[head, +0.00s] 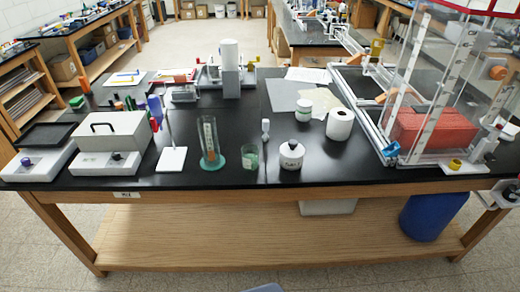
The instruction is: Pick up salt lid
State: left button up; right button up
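A round white jar (290,161) with dark lettering, too small to read for certain, stands upright near the front edge of the black bench, right of centre in the head view. Its white lid (292,147) sits on top and has a small dark knob. I take this to be the salt lid. Neither of my grippers can be made out in the head view.
The black benchtop (345,172) is clear right of the jar. A green-tinted beaker (250,158) and a graduated cylinder (210,140) stand to its left. A clear-walled frame holds a red block (432,132) at right.

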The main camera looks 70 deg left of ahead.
aim_at(291, 150)
jog(key=u, duration=2.25)
